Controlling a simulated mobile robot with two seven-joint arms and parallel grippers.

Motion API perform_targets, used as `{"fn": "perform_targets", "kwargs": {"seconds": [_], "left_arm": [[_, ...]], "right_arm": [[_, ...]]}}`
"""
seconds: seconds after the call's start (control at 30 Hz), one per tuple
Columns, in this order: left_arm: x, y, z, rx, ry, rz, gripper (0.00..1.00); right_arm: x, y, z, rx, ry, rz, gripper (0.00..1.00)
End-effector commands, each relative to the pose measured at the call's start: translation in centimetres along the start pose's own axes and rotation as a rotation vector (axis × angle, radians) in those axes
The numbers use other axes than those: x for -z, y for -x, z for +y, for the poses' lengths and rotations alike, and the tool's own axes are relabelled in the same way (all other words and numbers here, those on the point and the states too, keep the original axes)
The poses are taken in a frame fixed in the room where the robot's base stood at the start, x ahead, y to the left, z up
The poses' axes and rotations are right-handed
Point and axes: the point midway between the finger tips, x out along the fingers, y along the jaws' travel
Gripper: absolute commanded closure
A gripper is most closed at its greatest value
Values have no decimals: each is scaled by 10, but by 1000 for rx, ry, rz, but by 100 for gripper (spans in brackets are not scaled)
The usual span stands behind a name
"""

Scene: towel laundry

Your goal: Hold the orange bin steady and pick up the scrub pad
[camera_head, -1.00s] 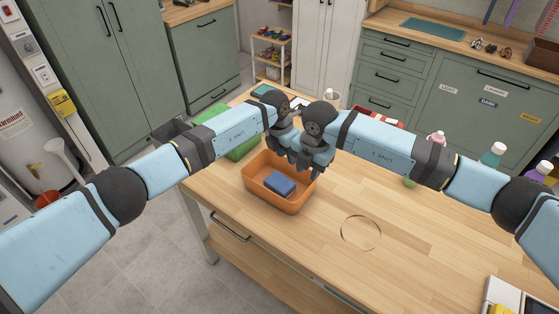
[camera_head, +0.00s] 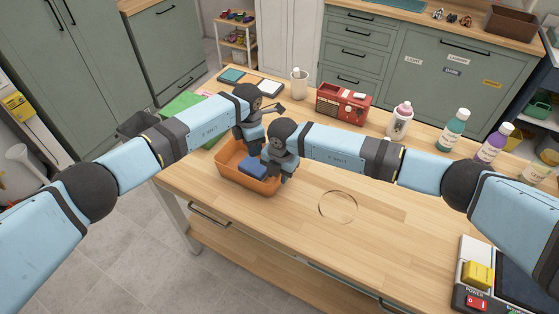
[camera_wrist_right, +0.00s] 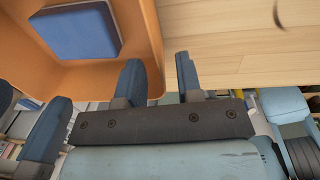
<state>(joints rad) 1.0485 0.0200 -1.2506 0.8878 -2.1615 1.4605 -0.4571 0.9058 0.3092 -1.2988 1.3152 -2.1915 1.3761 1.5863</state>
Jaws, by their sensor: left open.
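The orange bin (camera_head: 228,174) stands on the wooden table and also shows in the right wrist view (camera_wrist_right: 75,73). The scrub pad (camera_head: 251,170), a blue block with a pale edge, lies inside on its floor; it fills the upper left of the right wrist view (camera_wrist_right: 80,28). My left gripper (camera_head: 257,150) is open over the bin's far side; its fingertips are partly hidden. My right gripper (camera_head: 277,178) is at the bin's right side. In the right wrist view its fingers (camera_wrist_right: 158,80) are apart on either side of the bin's wall, with a gap showing.
A device with a yellow block (camera_head: 478,274) is at the near right.

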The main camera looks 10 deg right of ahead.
Motion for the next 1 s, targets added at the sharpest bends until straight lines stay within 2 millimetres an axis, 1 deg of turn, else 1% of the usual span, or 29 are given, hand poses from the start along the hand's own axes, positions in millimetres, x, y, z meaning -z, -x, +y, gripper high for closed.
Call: {"fn": "perform_targets", "kwargs": {"seconds": [0.03, 0.1, 0.2, 0.33, 0.57, 0.6, 0.67, 0.7, 0.73, 0.87, 0.97, 1.0], "left_arm": [[0, 0, 0, 0, 0, 0, 57], [0, 0, 0, 0, 0, 0, 57], [0, 0, 0, 0, 0, 0, 57], [0, 0, 0, 0, 1, -1, 57], [0, 0, 0, 0, 1, -1, 57], [0, 0, 0, 0, 1, -1, 57], [0, 0, 0, 0, 1, -1, 57], [0, 0, 0, 0, 1, -1, 57], [0, 0, 0, 0, 1, -1, 57], [0, 0, 0, 0, 1, -1, 57], [0, 0, 0, 0, 8, -1, 37], [0, 0, 0, 1, 21, -2, 28]], "right_arm": [[1, -8, 0, 2, 0, 1, 67], [1, -17, 0, 1, 0, 1, 67], [0, -25, 0, 1, 0, 0, 67], [0, -30, 0, 1, 1, 0, 67], [0, -31, 0, 0, 1, 0, 67], [0, -31, 0, 0, 1, 0, 69], [0, -31, 0, 0, 1, 0, 83], [0, -31, 0, 0, 1, 0, 92], [0, -31, 0, 0, 1, 0, 99], [0, -31, 0, 0, 1, 0, 100], [0, -31, 0, 0, 1, 0, 100], [0, -31, 0, 0, 1, 0, 100]]}}
